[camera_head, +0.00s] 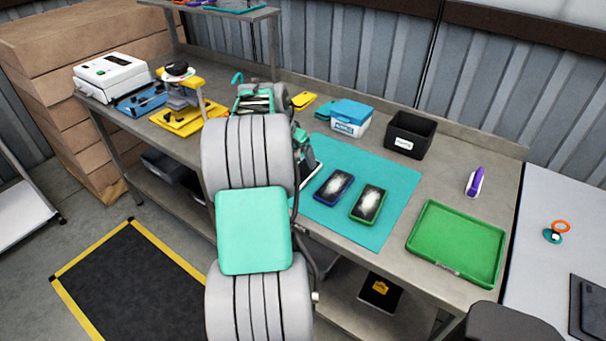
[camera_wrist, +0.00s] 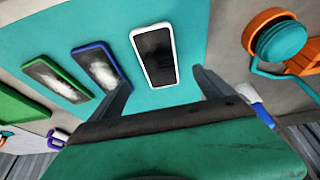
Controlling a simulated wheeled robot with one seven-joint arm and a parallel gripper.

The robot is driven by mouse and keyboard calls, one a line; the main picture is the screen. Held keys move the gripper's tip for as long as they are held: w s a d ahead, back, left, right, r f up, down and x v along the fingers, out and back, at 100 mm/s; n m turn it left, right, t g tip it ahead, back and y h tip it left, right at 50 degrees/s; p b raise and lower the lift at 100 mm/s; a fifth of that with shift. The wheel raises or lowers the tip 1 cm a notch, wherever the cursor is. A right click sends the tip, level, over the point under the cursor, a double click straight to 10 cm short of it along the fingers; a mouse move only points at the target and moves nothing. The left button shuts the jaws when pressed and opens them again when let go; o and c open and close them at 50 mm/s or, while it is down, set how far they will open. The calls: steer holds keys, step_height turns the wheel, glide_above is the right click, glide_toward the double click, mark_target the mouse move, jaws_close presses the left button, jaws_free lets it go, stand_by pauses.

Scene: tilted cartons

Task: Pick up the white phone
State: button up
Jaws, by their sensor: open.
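The white phone (camera_wrist: 155,55) has a white frame and a dark screen. In the wrist view it lies on the teal mat (camera_wrist: 195,15), between the directions of my two fingers. In the head view only a part of the white phone (camera_head: 310,172) shows beside my arm; the rest is hidden. My gripper (camera_wrist: 162,85) is open and empty, its two dark fingers spread toward the phone's near end. The fingers appear apart from the phone; the exact height above it is hard to tell.
A blue-framed phone (camera_head: 333,187) and a green-framed phone (camera_head: 369,203) with white-smeared screens lie on the mat, right of the white one in the head view. A green tray (camera_head: 458,242), a black bin (camera_head: 410,134) and a blue-lidded box (camera_head: 349,118) stand nearby.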

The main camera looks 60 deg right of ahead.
mark_target(303, 170)
steer(key=p+x, duration=0.2)
steer(key=x, duration=0.5)
steer(key=shift+d+f, duration=0.25)
steer(key=shift+c, duration=0.3)
steer(key=c, duration=1.5)
steer(key=shift+r, duration=0.1)
steer(key=shift+c, duration=0.6)
steer(key=shift+r, duration=0.1)
